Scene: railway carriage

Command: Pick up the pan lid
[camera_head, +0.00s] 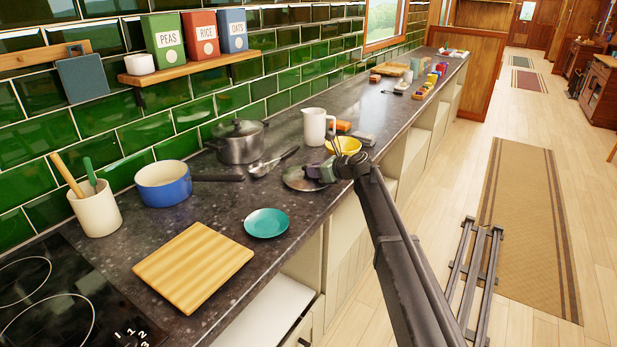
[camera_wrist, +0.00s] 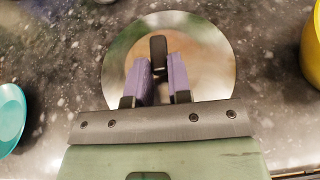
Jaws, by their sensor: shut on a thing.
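The pan lid (camera_head: 297,180) is a round, shiny metal disc at the counter's front edge, in the middle of the head view. It also fills the upper middle of the wrist view (camera_wrist: 208,60), with a dark knob (camera_wrist: 158,46) standing on it. My gripper (camera_head: 318,172) is over the lid, its purple fingers (camera_wrist: 158,72) shut on the knob. My gripper hides part of the lid in both views. I cannot tell whether the lid touches the counter or is just clear of it.
A yellow bowl (camera_head: 344,146) and a white jug (camera_head: 316,127) stand close behind the lid. A teal plate (camera_head: 266,223) is in front of it, left of my gripper. A lidded steel pot (camera_head: 240,145) and a blue pan (camera_head: 164,188) stand towards the wall.

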